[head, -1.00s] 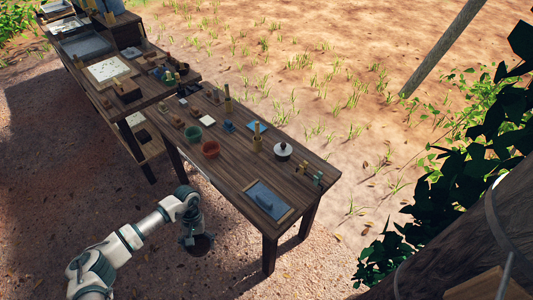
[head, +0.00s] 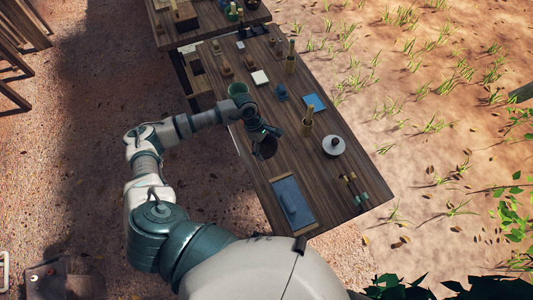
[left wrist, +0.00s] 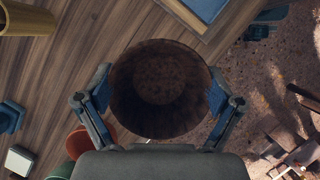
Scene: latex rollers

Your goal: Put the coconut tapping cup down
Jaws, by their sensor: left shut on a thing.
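The coconut tapping cup is a dark brown round bowl (left wrist: 160,88), seen from above in the left wrist view with its open mouth toward the camera. My left gripper (left wrist: 160,95) is shut on it, with one blue-padded finger on each side. In the head view the left gripper (head: 264,132) is over the wooden table (head: 240,150), near its left long edge, and the dark cup (head: 266,150) shows just below it. I cannot tell whether the cup's base touches the table. My right gripper is not in view.
A reddish cup (left wrist: 78,142) is close by in the wrist view.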

